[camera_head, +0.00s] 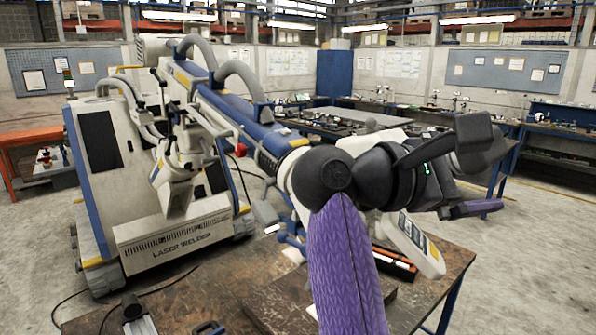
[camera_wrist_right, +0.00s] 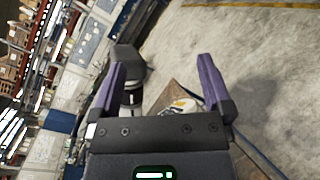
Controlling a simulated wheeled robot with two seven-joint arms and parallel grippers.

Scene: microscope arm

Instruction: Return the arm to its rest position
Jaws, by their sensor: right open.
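The microscope arm (camera_head: 235,117) is a long white and blue boom reaching right from the laser welder (camera_head: 103,165). Its far end is partly hidden behind my right arm. A dark eyepiece-like part (camera_head: 473,131) shows beyond my wrist. My right gripper (camera_head: 482,182) is open, with one purple finger clear in the head view. In the right wrist view, both fingers (camera_wrist_right: 160,75) are spread. A dark rounded part (camera_wrist_right: 127,58) with a white section stands by the left finger; I cannot tell whether they touch. My left gripper is not in view.
A worn brown worktable (camera_head: 440,268) lies below my arm. Workbenches line the back and right. The concrete floor at right (camera_head: 540,250) is clear.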

